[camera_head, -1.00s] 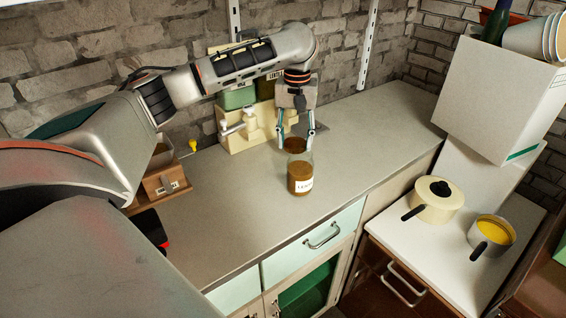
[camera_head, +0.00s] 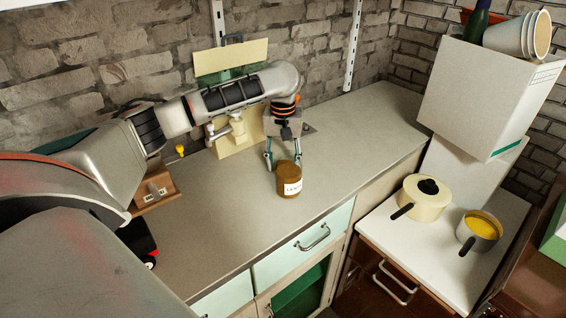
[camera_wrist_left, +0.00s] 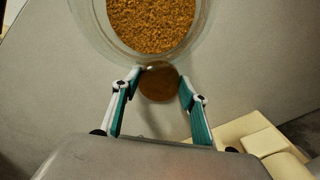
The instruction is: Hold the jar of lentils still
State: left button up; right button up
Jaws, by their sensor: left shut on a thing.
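The jar of lentils (camera_head: 290,187), brown with a white label, stands upright on the grey counter. In the left wrist view the jar (camera_wrist_left: 152,22) is open, and lentils show inside its clear glass rim. My left gripper (camera_head: 283,165) points down at the jar's back side. In the wrist view its fingertips (camera_wrist_left: 160,80) close on a small round brown piece (camera_wrist_left: 159,84), perhaps a lid, right beside the jar's rim. Whether the fingers touch the jar's glass I cannot tell. My right gripper is not in view.
A cream unit with taps (camera_head: 235,130) stands behind the gripper, against the brick wall. A small wooden drawer box (camera_head: 155,190) is at the left. A lidded cream pot (camera_head: 424,200) and a yellow-filled pan (camera_head: 480,231) stand at the right. The counter around the jar is clear.

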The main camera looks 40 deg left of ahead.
pick_arm(q)
jog(key=o, duration=1.2)
jog(key=shift+o, duration=0.2)
notch_tip(320, 180, up, 12)
jog(key=shift+r, duration=0.2)
